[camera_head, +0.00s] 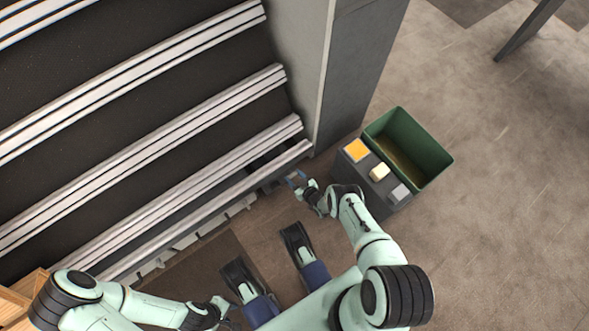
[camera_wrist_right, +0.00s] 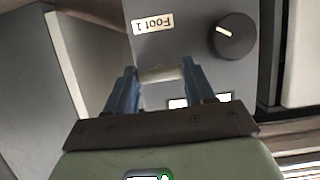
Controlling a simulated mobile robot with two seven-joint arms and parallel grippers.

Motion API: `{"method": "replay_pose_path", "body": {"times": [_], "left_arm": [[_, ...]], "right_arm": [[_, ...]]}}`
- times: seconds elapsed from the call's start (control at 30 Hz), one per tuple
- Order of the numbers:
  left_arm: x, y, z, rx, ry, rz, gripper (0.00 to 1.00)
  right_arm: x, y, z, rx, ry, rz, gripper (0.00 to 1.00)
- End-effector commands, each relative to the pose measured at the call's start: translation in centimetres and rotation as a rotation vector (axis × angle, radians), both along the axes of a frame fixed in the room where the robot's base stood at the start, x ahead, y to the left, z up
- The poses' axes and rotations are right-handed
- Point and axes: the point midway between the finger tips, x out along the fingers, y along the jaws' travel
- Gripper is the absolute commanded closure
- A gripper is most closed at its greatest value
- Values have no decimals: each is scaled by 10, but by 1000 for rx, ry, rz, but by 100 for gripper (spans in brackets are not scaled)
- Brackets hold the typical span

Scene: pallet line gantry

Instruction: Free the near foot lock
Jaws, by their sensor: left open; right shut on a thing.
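In the right wrist view, a grey panel (camera_wrist_right: 186,48) carries an upside-down label (camera_wrist_right: 153,23) reading "Foot 1". A dark round knob (camera_wrist_right: 233,36) with a white pointer mark is on the same panel. My right gripper (camera_wrist_right: 160,78) has its blue fingers on either side of a short pale bar (camera_wrist_right: 162,74) in front of the panel, and is shut on it. In the head view my right gripper (camera_head: 297,180) is low by the end of the slatted rack; the panel is too small to make out there. My left gripper (camera_head: 226,306) is open and empty at the bottom, away from the rack.
The rack with pale rails (camera_head: 150,105) fills the left. A grey column (camera_head: 345,75) stands at its end. A green bin (camera_head: 440,168) and a dark box with orange, cream and grey tops (camera_head: 352,172) stand beside my right forearm.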

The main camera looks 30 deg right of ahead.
Motion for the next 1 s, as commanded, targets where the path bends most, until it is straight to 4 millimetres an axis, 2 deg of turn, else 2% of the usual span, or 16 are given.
{"method": "replay_pose_path", "body": {"times": [0.53, 0.57, 0.63, 1.0], "left_arm": [[0, 0, 0, 0, 0, -1, 57], [0, 0, 0, 0, 0, -1, 57], [0, 0, 0, 0, 0, -1, 57], [3, -1, 2, 1, -10, -1, 57]], "right_arm": [[3, -1, 2, 29, -3, -2, 77], [3, -1, 2, 29, -3, -2, 44], [3, 0, 2, 29, -3, -2, 21], [-2, -1, 2, 27, 1, 0, 21]]}}
